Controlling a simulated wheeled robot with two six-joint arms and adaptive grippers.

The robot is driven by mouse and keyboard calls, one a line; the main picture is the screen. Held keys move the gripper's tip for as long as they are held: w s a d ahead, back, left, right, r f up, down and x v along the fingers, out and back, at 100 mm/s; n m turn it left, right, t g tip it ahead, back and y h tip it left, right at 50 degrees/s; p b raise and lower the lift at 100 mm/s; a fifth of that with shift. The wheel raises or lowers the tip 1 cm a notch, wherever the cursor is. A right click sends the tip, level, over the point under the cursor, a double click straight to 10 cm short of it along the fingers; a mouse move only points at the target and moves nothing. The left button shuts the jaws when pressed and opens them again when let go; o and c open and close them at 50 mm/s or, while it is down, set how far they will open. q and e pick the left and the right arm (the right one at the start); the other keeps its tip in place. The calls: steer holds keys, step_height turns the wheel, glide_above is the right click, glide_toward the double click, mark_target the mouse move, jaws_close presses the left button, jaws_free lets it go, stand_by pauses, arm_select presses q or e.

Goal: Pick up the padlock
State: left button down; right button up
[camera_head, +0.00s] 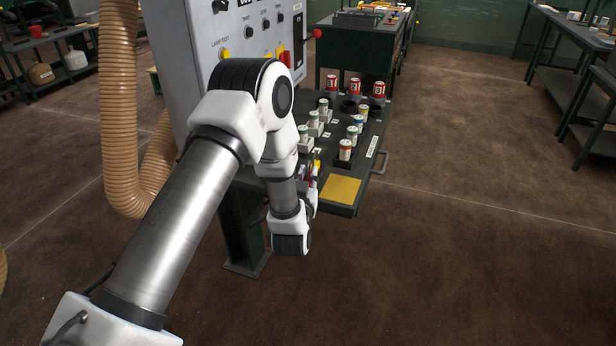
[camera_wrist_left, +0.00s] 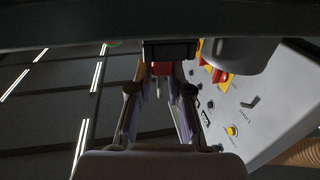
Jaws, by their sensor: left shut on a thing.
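A small red thing, which looks like the padlock (camera_wrist_left: 162,69), sits between the fingertips of my left gripper in the left wrist view. My left gripper (camera_wrist_left: 163,80) is shut on it. A dark block lies just beyond it, and I cannot tell whether the two touch. My right gripper is in neither view.
The grey control panel (camera_head: 205,45) stands close behind my left arm. The bench (camera_head: 372,127) carries several white canisters, red cans (camera_head: 355,86) and a yellow pad (camera_head: 341,189). A ribbed hose (camera_head: 118,110) hangs at left.

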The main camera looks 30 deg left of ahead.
arm_select(q)
steer(key=shift+a+r, duration=0.1)
steer(key=shift+r, duration=0.25)
step_height(320, 180, up, 2)
steer(key=shift+r, duration=0.2)
steer(key=r+p+v, duration=0.1)
steer(key=v, duration=0.7)
steer(key=d+p+v, duration=0.1)
steer(key=p+v, duration=0.1)
steer(key=v, duration=0.6)
steer(key=shift+w+d+r, duration=0.35)
steer(key=shift+w+r, duration=0.05)
steer(key=shift+f, duration=0.1)
